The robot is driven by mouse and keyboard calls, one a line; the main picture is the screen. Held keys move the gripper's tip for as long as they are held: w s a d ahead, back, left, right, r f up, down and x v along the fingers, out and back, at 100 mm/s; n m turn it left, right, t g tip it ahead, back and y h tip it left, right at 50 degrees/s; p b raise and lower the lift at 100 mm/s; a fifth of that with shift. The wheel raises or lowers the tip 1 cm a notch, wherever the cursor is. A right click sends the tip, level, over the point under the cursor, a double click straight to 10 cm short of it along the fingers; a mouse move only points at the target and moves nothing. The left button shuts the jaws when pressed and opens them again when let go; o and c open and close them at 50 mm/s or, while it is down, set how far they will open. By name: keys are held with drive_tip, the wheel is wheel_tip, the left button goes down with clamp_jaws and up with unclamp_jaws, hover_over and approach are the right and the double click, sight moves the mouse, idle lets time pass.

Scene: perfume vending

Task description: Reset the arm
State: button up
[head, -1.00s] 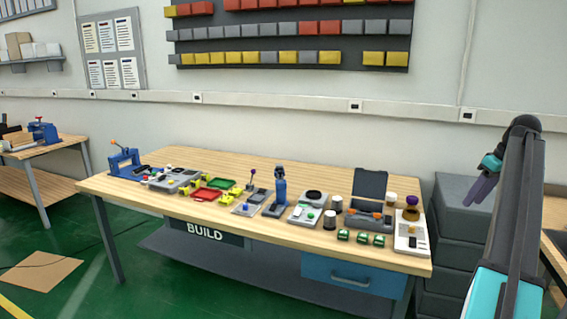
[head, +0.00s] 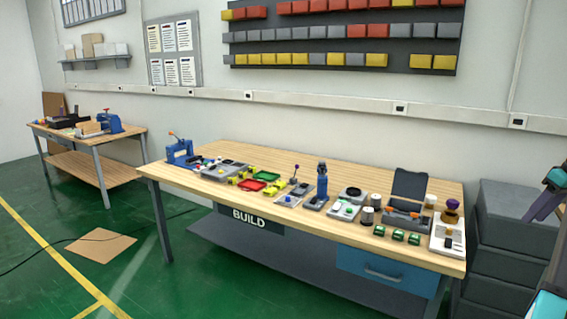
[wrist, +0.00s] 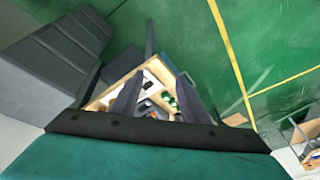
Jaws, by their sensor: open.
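My gripper (head: 543,204) is at the far right edge of the head view, with purple-grey fingers pointing down and left, beyond the right end of the workbench (head: 300,165). In the wrist view my gripper (wrist: 157,92) shows two dark fingers spread apart with nothing held between them. The bench and its small items appear far beyond the fingers. Most of my arm is cut off by the right edge of the head view.
Dark grey drawers (head: 510,215) stand between the bench and my arm. A second table (head: 85,140) stands at the left. The green floor (head: 180,280) in front is open.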

drive_tip(key=w+a+f+n+g+y, duration=0.1)
drive_tip(key=w+a+f, duration=0.5)
drive_tip(key=a+f, duration=0.3)
drive_tip(key=w+a+f+n+g+y, duration=0.1)
drive_tip(key=w+a+f+n, duration=0.1)
drive_tip(key=w+a+f, duration=0.75)
drive_tip(key=s+a+f+n+g+y, duration=0.1)
drive_tip(key=s+a+f+g, duration=0.15)
drive_tip(key=a+f, duration=0.95)
drive_tip(key=s+a+f+g, duration=0.2)
drive_tip(key=s+a+f, duration=0.1)
drive_tip(key=a+f, duration=0.9)
drive_tip(key=s+a+f+g+h, duration=0.1)
drive_tip(key=s+a+f, duration=0.7)
drive_tip(key=f, duration=0.2)
drive_tip(key=s+a+f+g, duration=0.2)
drive_tip(key=s+a+f, duration=0.6)
drive_tip(key=s+f, duration=0.15)
drive_tip(key=s+a+f+m+h, duration=0.1)
drive_tip(key=s+f, duration=0.3)
drive_tip(key=s, duration=0.7)
drive_tip(key=s+a+f+m+h, duration=0.2)
drive_tip(key=s+f+m, duration=0.2)
drive_tip(key=s, duration=0.6)
drive_tip(key=shift+s+a+m+t+h, duration=0.2)
drive_tip(key=shift+s+m+t+h, duration=0.1)
drive_tip(key=shift+s+t, duration=0.05)
